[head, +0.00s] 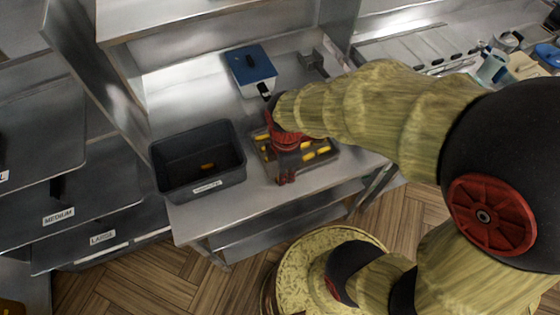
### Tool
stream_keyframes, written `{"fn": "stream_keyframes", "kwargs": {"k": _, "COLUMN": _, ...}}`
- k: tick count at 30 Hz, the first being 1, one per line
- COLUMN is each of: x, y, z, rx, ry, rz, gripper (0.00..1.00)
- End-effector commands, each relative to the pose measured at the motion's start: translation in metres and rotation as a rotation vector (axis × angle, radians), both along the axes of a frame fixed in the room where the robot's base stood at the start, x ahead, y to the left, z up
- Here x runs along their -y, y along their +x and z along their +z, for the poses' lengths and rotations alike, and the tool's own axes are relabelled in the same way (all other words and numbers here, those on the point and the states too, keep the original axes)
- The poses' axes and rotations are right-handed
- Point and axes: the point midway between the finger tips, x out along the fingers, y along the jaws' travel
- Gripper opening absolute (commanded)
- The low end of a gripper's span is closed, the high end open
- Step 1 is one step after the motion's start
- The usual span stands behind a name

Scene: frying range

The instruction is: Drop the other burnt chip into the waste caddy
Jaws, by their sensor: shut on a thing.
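The waste caddy (228,176) is a dark, open-topped bin with a white label on its front, at the left of the steel counter. One orange-brown chip (208,166) lies inside it. A shallow tray (325,163) with several yellow chips (323,150) stands to the right of the caddy. The gripper and arm cover part of the tray.
A white container with a blue lid (251,66) stands behind the tray. A grey metal holder (313,62) is to its right. A steel upright and shelf rise behind and left of the caddy. The counter (205,215) is bare in front of the caddy. Jugs (491,68) stand far right.

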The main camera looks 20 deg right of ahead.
Motion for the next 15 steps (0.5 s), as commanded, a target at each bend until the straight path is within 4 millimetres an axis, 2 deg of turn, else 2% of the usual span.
{"fn": "stream_keyframes", "kwargs": {"k": 3, "x": -0.003, "y": -0.019, "z": 0.01, "rx": 0.001, "ry": 0.0, "rz": 0.002, "gripper": 0.02}}
{"fn": "stream_keyframes", "kwargs": {"k": 6, "x": -0.005, "y": -0.03, "z": 0.014, "rx": 0.0, "ry": 0.0, "rz": 0.002, "gripper": 0.02}}
{"fn": "stream_keyframes", "kwargs": {"k": 15, "x": -0.007, "y": -0.043, "z": 0.019, "rx": -0.001, "ry": 0.0, "rz": 0.0, "gripper": 0.02}}
